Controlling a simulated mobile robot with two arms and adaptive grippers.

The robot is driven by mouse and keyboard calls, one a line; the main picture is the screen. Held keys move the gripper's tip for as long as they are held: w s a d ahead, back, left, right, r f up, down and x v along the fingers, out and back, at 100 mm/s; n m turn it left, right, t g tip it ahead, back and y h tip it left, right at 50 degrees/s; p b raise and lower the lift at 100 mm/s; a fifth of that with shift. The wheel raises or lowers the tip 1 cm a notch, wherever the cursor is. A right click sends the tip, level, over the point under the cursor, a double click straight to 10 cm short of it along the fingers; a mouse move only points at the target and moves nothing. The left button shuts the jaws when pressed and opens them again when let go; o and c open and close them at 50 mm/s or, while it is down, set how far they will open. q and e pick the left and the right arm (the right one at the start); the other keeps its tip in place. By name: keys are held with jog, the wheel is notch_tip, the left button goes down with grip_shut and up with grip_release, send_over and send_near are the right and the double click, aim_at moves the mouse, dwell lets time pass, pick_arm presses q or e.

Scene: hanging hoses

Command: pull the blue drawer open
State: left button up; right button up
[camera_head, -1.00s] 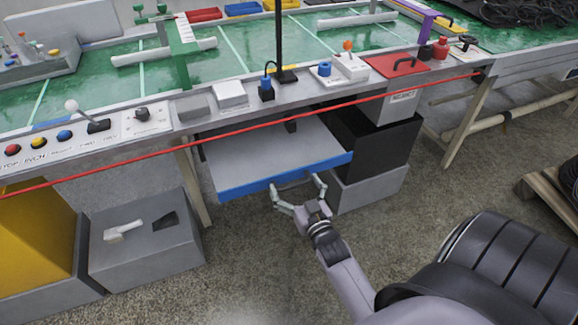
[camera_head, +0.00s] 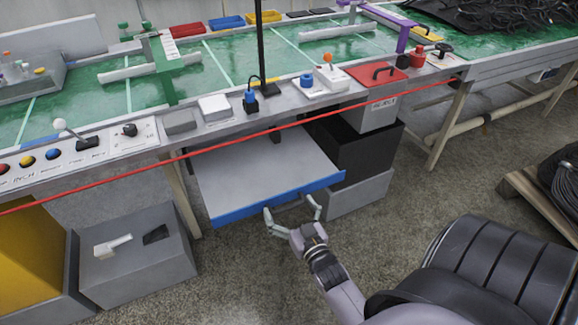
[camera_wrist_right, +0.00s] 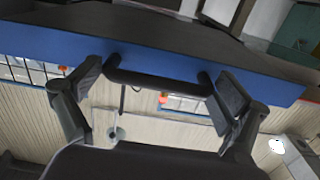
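The blue drawer (camera_head: 282,203) is a wide grey tray with a blue front, under the green-topped bench, and it stands well out from under the bench edge. Its dark bar handle (camera_wrist_right: 158,80) is on the blue front in the right wrist view. My right gripper (camera_head: 292,212) is at the drawer front. In the wrist view its two fingers (camera_wrist_right: 160,92) are wide apart, one against each end of the handle, with the bar between them. My left gripper is not in view.
A red cord (camera_head: 230,149) runs along the bench front above the drawer. A grey box (camera_head: 140,265) stands on the floor to the left, and black and grey boxes (camera_head: 362,150) stand to the right. The floor in front of the drawer is clear apart from my arm.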

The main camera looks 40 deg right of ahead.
jog(key=shift+o, duration=0.2)
jog(key=shift+s, duration=0.1)
jog(key=v, duration=1.2)
